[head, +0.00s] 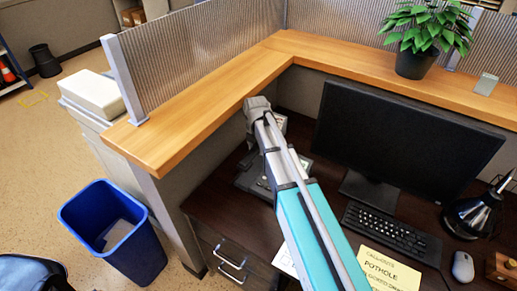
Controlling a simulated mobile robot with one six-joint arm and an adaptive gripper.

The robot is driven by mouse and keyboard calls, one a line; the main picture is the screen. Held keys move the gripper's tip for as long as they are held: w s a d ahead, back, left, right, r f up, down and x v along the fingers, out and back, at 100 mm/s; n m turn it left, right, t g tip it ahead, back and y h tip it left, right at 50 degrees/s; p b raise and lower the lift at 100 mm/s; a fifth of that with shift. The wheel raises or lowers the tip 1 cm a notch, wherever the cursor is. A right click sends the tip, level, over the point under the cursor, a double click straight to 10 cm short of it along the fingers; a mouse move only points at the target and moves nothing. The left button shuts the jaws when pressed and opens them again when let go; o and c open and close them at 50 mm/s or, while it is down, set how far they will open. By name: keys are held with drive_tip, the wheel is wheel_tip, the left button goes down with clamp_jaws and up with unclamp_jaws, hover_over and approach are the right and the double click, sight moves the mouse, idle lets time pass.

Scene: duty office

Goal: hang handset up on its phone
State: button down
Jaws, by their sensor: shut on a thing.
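The dark phone (250,181) sits on the desk in the left corner of the cubicle, partly hidden behind my arm. My gripper (258,106) is up at the phone's far side, near the wooden ledge, at the end of my teal and grey arm. It is shut on the handset, but my gripper and arm hide the handset, so its tilt and its distance from the phone's cradle cannot be told.
A monitor (395,140) stands right of my arm, with a keyboard (392,232), a mouse (463,267) and a yellow note (388,270) in front. A wooden ledge (205,98) borders the corner, with a potted plant (428,30) on it. A blue bin (115,235) stands on the floor.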

sight(256, 166)
drive_tip(key=shift+f+b, duration=2.8)
drive_tip(key=shift+f, duration=0.15)
drive_tip(key=shift+w, duration=0.1)
drive_tip(key=shift+f+b, duration=0.35)
drive_tip(key=shift+c, duration=0.8)
unclamp_jaws()
drive_tip(key=shift+r, duration=0.15)
drive_tip(key=shift+r+p, duration=3.85)
drive_tip(key=shift+p, duration=0.2)
